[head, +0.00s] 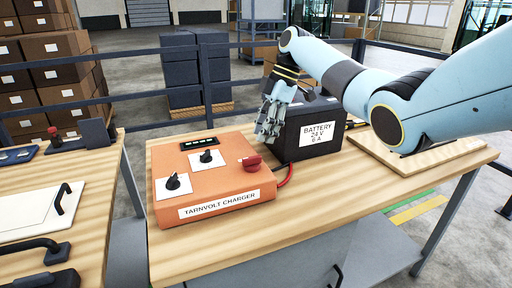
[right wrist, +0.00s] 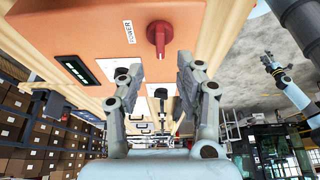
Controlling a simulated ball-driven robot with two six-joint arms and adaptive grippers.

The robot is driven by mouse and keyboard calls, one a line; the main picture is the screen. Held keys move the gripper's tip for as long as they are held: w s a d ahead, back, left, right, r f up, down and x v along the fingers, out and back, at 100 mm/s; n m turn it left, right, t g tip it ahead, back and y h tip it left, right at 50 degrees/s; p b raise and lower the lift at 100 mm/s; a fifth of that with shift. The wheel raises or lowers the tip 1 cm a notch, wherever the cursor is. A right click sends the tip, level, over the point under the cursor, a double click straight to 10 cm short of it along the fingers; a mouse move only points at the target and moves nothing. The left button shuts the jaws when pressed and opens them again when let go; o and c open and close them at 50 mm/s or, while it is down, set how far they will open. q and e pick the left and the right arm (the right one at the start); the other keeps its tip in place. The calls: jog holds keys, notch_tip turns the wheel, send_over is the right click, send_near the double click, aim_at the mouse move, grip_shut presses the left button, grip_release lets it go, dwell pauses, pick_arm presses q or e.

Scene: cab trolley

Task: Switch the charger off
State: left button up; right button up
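The orange Tarnvolt charger (head: 225,185) lies on the wooden workbench. Its red power knob (head: 251,161) is at its right side; in the right wrist view the red knob (right wrist: 158,36) sits beside a POWER label. Two black knobs (head: 172,182) (head: 206,156) on white plates and a display with green lit bars (head: 198,143) are also on top. My right gripper (head: 268,128) is above the charger's far right edge, beside the battery, apart from the knob. Its fingers (right wrist: 158,75) are open and empty. A light-blue arm, seemingly my left, shows small in the right wrist view; its gripper (right wrist: 268,60) is unclear.
A black battery (head: 320,130) stands right of the charger, close to my right gripper, with a red cable (head: 286,176) between them. A wooden board (head: 415,152) lies under my right arm. A second bench (head: 100,180) stands at left. The bench front is clear.

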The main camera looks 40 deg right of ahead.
jog(key=v, duration=0.5)
jog(key=shift+f, duration=0.1)
dwell(0.3)
